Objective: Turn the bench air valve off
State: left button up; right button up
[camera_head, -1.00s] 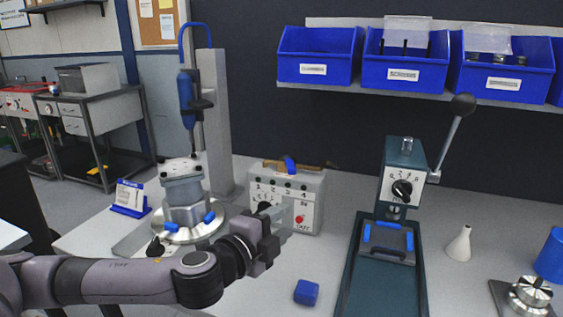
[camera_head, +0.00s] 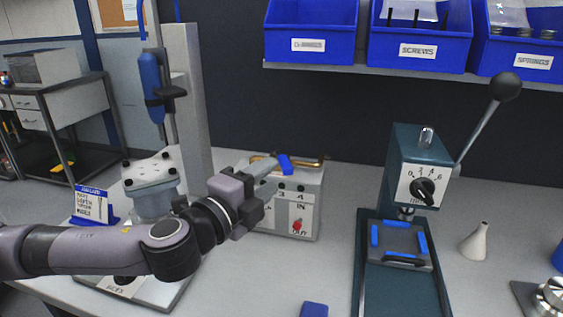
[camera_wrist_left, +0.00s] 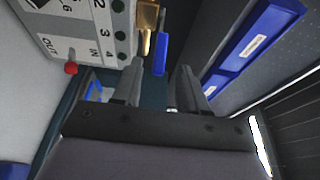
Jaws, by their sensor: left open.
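The air valve's blue lever (camera_head: 285,164) sits on a brass pipe (camera_head: 312,162) on top of a grey box with numbered ports (camera_head: 303,205). My left gripper (camera_head: 270,166) is open and empty, close beside the lever on its left. In the left wrist view, the blue lever (camera_wrist_left: 161,54) and the brass fitting (camera_wrist_left: 147,20) lie ahead, in line with the gap between the open fingers (camera_wrist_left: 158,76). I cannot tell whether the fingers touch the lever. My wrist hides part of the box's front in the head view. My right gripper is not in view.
A grey column with a hanging blue tool (camera_head: 152,85) stands left, by a flanged housing (camera_head: 153,185). A green lever press (camera_head: 405,190) stands right. Blue bins (camera_head: 310,58) hang above on a shelf. A blue block (camera_head: 314,310) lies at the front.

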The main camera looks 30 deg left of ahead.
aim_at(281, 168)
pick_arm(q)
jog(key=shift+w+d+p, duration=0.15)
jog(key=shift+w+p, duration=0.15)
jog(key=shift+w, duration=1.35)
jog(key=shift+w+d+p, duration=0.1)
jog(key=shift+w+p, duration=0.2)
jog(key=shift+w, duration=1.3)
jog(key=shift+c, duration=0.3)
grip_shut()
